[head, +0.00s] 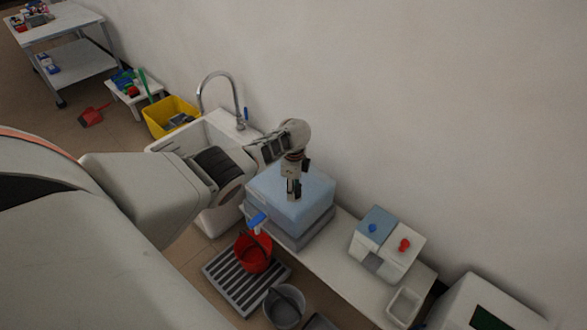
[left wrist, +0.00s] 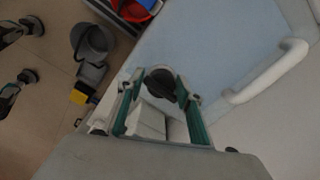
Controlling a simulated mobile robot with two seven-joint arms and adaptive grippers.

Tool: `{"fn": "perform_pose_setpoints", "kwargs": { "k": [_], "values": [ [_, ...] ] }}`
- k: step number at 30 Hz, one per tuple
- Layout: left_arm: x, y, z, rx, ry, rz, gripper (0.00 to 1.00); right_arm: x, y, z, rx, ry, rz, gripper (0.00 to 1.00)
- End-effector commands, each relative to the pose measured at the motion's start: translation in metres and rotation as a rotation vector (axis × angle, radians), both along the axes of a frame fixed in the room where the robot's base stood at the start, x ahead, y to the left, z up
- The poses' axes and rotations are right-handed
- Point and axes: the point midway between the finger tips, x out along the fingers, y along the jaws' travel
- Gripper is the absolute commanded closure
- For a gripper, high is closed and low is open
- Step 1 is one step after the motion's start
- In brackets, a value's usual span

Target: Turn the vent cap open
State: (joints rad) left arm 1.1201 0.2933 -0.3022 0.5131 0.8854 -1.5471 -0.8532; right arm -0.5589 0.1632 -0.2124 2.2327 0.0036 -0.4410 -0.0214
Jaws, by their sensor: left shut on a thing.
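A pale blue container (head: 315,190) stands on a grey base at the counter, beside the sink. My left gripper (head: 294,190) reaches down from above onto its top. In the left wrist view, the dark round vent cap (left wrist: 160,82) sits between the green-padded fingers of my left gripper (left wrist: 158,88), which is shut on it. The container's pale top (left wrist: 205,45) and a white handle (left wrist: 265,75) show beside it. The cap is hidden by the gripper in the head view. My right gripper is in neither view.
A blue tap (head: 257,220) sticks out at the container's front, above a red bucket (head: 253,255) on a slatted grate (head: 225,275). A grey bucket (head: 284,308) stands nearby. The sink faucet (head: 238,95) rises behind my arm. A dispenser box (head: 380,240) stands right on the counter.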

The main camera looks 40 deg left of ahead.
Motion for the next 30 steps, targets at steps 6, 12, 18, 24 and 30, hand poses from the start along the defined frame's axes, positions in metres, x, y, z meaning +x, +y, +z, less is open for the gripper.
{"fn": "perform_pose_setpoints", "kwargs": {
  "k": [6, 12, 18, 24, 30],
  "values": [
    [0.01, -0.0017, 0.0088, -0.002, -0.024, -0.004, 0.86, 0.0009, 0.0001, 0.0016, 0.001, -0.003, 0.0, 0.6],
    [0.01, -0.0025, 0.0088, -0.003, -0.024, -0.003, 0.53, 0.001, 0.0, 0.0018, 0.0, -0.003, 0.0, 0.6],
    [0.0069, -0.0024, 0.0061, -0.004, -0.017, -0.001, 0.53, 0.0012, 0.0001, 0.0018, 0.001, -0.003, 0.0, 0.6],
    [0.0046, -0.0022, 0.0038, -0.004, -0.011, -0.001, 0.53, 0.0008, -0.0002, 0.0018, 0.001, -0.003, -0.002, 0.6],
    [0.0047, -0.0027, 0.0096, -0.005, -0.011, 0.0, 0.53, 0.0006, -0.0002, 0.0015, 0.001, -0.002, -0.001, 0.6]
  ]
}}
